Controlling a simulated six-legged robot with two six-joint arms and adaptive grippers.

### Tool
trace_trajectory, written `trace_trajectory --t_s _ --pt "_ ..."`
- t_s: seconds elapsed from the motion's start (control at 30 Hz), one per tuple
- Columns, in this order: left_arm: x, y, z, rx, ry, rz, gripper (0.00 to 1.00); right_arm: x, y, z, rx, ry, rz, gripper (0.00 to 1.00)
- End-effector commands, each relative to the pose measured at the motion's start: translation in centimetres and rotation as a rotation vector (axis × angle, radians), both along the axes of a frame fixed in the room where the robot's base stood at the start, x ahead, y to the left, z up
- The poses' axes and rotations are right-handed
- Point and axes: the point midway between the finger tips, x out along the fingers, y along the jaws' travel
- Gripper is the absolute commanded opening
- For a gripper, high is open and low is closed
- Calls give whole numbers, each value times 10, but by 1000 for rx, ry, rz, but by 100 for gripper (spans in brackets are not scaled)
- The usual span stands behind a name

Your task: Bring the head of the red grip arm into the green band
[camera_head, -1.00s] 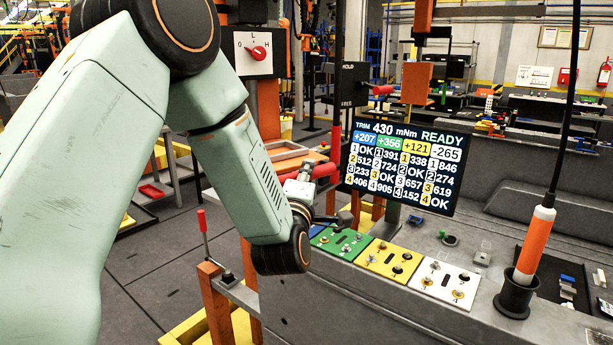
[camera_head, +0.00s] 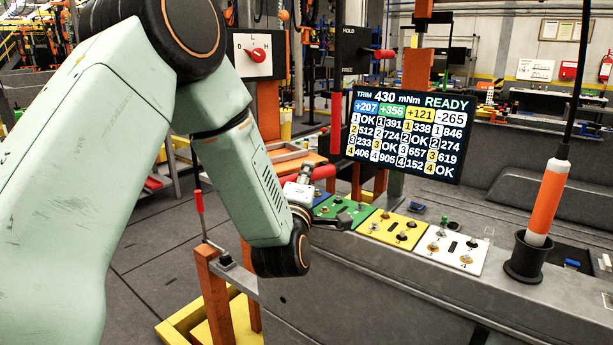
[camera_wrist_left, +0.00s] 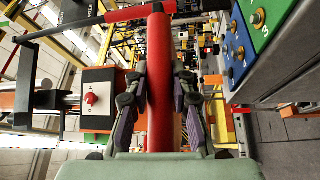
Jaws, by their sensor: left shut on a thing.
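The red grip arm shows as a thick red bar (camera_wrist_left: 160,80) in the left wrist view. Part of it shows beside my left wrist in the head view (camera_head: 323,173). My left gripper (camera_wrist_left: 157,98) has its two dark fingers on either side of the bar and is shut on it. I cannot make out a green band along the arm's path. My right gripper is not in view.
The grey console carries a green plate (camera_head: 343,210), a yellow plate (camera_head: 394,229) and a white plate (camera_head: 447,248) with knobs. A screen (camera_head: 405,135) reads "READY". An orange handle (camera_head: 546,200) stands in a black cup at the right. An orange post (camera_head: 213,300) stands below my arm.

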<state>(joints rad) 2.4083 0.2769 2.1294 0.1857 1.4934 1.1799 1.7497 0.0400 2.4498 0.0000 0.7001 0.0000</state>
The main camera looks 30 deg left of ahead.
Motion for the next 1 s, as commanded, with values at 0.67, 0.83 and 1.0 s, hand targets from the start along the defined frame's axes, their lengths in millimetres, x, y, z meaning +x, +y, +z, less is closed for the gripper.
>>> trace_trajectory --t_s 0.67,0.83,1.0 --pt "0 0 1 1 -2 1 47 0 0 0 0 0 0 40" --pt "0 0 1 1 -2 0 47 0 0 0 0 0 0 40" --pt "-8 -4 -1 1 0 -2 47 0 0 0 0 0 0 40"
